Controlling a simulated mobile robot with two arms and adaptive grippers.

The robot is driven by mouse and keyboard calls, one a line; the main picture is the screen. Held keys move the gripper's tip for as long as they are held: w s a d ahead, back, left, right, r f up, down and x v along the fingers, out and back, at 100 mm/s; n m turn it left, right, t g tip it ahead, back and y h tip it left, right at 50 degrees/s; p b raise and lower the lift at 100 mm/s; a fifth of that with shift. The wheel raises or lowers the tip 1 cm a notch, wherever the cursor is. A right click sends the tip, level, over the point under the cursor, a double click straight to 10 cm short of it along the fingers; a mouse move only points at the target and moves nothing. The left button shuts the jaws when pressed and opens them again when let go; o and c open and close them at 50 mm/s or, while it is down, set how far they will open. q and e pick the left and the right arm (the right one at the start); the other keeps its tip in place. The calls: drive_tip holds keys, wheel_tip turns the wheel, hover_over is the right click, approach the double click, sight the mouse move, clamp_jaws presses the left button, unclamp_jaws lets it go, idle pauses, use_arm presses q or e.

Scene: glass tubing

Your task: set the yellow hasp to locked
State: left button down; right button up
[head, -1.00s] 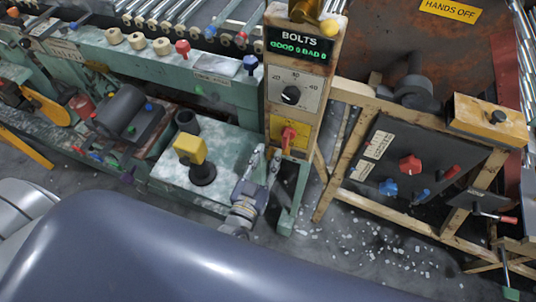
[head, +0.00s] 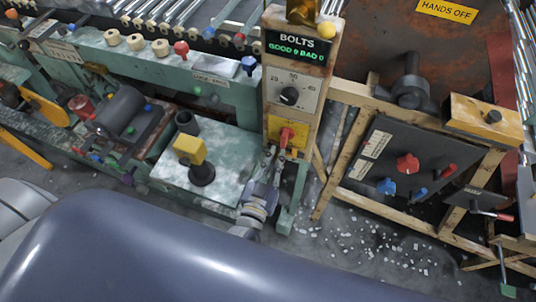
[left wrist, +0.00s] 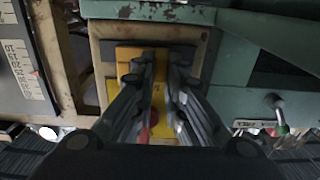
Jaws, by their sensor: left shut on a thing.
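The yellow hasp (head: 295,140) is a yellow plate with a red handle (head: 287,134), low on the wooden post below a dial. In the left wrist view its yellow plate (left wrist: 157,93) lies behind my fingers. A red part (left wrist: 153,118) shows between them. My left gripper (head: 272,156) is at the lower part of the hasp, with its fingers (left wrist: 160,80) shut on the red handle. The fingers hide part of the plate, and the exact contact is hard to see. My right gripper is not in view.
The post carries a dial (head: 289,96) and a BOLTS display (head: 299,48). A green bench with a yellow block (head: 189,150) stands left. A dark panel with red and blue knobs (head: 407,163) stands right. White scraps lie on the floor.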

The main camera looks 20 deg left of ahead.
use_arm(q)
drive_tip(key=c, duration=1.6)
unclamp_jaws()
drive_tip(key=shift+d, duration=0.3)
drive_tip(key=shift+c, duration=0.2)
drive_tip(key=s, duration=1.2)
drive_tip(key=shift+a, duration=0.25)
drive_tip(key=shift+f, duration=0.1)
